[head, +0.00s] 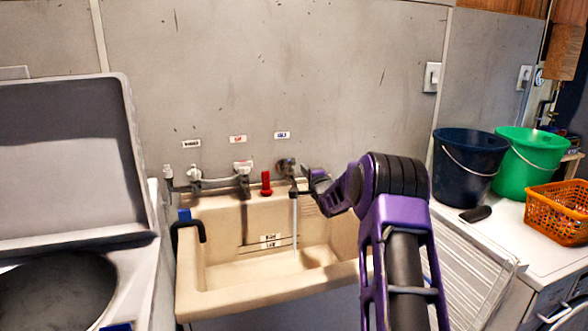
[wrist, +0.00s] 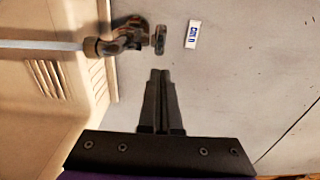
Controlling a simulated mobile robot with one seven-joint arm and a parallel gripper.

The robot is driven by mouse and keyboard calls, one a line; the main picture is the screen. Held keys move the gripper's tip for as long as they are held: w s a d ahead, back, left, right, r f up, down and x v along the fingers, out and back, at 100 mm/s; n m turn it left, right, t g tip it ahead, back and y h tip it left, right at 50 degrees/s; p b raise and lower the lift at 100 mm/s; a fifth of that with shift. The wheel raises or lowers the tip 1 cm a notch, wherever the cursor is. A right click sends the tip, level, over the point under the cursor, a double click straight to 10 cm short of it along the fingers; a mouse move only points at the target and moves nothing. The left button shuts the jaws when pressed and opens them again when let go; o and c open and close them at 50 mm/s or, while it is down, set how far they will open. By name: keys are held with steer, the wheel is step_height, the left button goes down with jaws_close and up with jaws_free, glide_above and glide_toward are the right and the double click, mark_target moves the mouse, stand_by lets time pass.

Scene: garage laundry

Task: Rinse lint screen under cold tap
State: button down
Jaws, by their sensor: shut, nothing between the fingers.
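The cold tap (head: 286,168) is at the right end of the pipe above the beige sink (head: 215,301), under a blue-lettered label. A thin stream of water (head: 295,225) runs from it into the basin. In the wrist view the tap (wrist: 124,40) and its dark handle (wrist: 160,40) lie just beyond my fingertips. My gripper (wrist: 160,72) is shut and empty, its fingers apart from the handle. In the head view my gripper (head: 309,180) is just right of the tap, partly hidden by my wrist. I cannot make out the lint screen in either view.
An open-lidded washer (head: 75,170) is at left. On the right white top are a dark bucket (head: 465,170), a green bucket (head: 530,165), an orange basket (head: 558,213) and a small dark object (head: 475,214).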

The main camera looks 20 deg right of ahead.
mark_target(290, 162)
steer(key=shift+w+a, duration=1.45)
steer(key=shift+w, duration=0.25)
steer(key=shift+w, duration=0.1)
